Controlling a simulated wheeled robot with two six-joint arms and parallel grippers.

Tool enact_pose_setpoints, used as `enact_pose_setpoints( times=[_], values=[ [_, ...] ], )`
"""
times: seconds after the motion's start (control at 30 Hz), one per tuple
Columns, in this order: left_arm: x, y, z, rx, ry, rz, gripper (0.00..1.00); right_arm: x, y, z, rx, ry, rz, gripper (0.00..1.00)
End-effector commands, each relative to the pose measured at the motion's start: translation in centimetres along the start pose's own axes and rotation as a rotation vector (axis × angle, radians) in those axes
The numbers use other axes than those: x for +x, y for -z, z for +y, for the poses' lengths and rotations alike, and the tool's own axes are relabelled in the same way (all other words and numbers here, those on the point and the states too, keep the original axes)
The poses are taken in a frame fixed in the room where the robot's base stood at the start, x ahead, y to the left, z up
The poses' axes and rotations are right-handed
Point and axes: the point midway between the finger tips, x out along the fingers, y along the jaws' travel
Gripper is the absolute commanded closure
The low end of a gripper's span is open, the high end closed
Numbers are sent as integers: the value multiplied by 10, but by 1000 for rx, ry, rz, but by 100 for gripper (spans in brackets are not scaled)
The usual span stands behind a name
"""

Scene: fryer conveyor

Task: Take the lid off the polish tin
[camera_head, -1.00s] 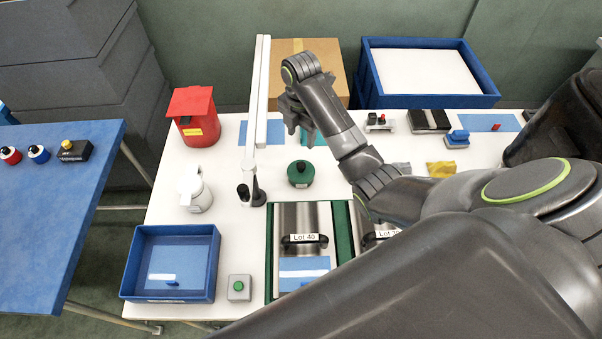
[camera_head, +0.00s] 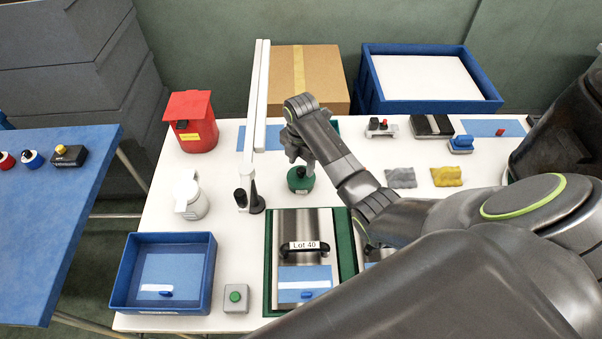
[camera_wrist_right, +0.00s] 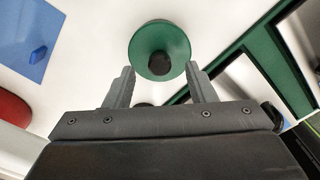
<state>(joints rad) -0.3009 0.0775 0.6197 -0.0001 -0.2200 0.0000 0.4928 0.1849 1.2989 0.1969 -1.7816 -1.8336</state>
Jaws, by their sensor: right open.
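The polish tin (camera_head: 298,183) is a round green tin with a dark knob on its lid, standing on the white table behind the Lot 40 tray. In the right wrist view the green lid (camera_wrist_right: 146,60) and its black knob (camera_wrist_right: 159,63) lie just beyond the fingertips, roughly centred between them. My right gripper (camera_head: 300,160) is above the tin and hides part of its top in the head view. In the wrist view the right gripper's fingers (camera_wrist_right: 159,72) are apart with nothing held. My left gripper is out of view.
A black-based post with a white arm (camera_head: 256,204) stands close left of the tin. The Lot 40 metal tray (camera_head: 302,229) lies in front. A white jug (camera_head: 192,198), red bin (camera_head: 194,135) and blue tray (camera_head: 208,290) are further left; grey and yellow cloths (camera_head: 446,177) lie right.

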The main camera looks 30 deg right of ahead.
Motion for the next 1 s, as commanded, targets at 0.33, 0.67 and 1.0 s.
enact_pose_setpoints(
  times=[0.33, 0.67, 1.0],
  values=[
    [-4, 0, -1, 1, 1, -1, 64, 23, 0, 0, 0, -1, 0, 49],
    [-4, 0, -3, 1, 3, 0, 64, 23, 0, 0, 0, -1, 0, 76],
    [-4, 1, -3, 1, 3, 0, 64, 23, 0, 0, 0, -1, -1, 97]
  ],
)
